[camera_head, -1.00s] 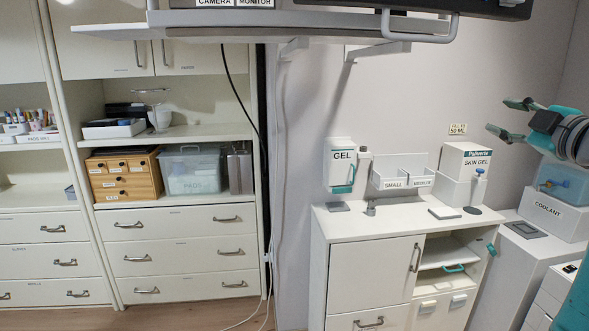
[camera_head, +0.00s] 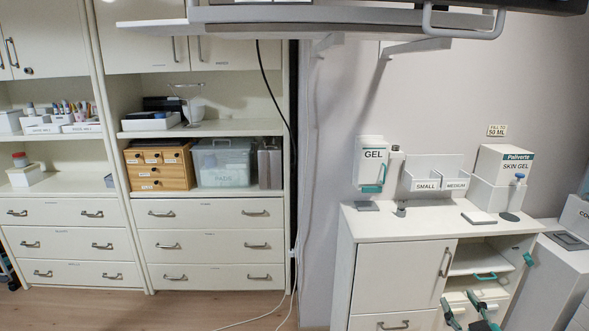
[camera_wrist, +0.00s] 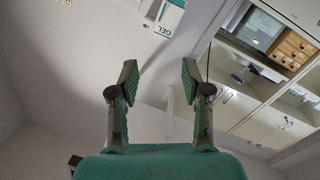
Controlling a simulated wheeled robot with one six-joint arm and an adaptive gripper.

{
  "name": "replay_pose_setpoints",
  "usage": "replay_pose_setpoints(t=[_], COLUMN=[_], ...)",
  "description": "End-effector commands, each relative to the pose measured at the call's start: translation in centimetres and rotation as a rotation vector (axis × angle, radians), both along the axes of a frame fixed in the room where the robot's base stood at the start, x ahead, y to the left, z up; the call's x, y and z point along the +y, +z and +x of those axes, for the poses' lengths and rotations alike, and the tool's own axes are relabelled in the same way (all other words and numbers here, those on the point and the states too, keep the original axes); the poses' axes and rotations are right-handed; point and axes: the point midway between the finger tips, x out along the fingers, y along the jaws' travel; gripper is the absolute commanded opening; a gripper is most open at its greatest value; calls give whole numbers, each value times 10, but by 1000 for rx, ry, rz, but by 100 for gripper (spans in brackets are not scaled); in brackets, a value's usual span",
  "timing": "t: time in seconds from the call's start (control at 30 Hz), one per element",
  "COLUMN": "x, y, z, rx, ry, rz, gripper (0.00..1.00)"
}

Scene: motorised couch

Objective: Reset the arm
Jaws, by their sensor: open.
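My gripper (camera_head: 468,312) shows at the bottom right of the head view, in front of the lower part of the white cabinet (camera_head: 398,280). Its two teal-padded fingers are spread apart. In the wrist view my gripper (camera_wrist: 160,80) is open, with nothing between the fingers. The rest of my arm is out of the head view.
A shelf unit (camera_head: 208,215) with drawers stands left. A monitor shelf (camera_head: 300,22) hangs overhead.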

Motion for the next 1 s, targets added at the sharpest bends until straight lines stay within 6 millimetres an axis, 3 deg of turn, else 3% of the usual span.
replay_pose_setpoints(t=[0.03,0.2,0.5,0.8,1.0], x=[9,35,77,113,132], y=[-19,-68,-135,-176,-188], z=[-11,-48,-126,-216,-279], rx=[12,33,70,106,129], ry=[-3,-22,-48,-58,-53], rz=[24,96,199,279,321], gripper=[48,48,48,48,48])
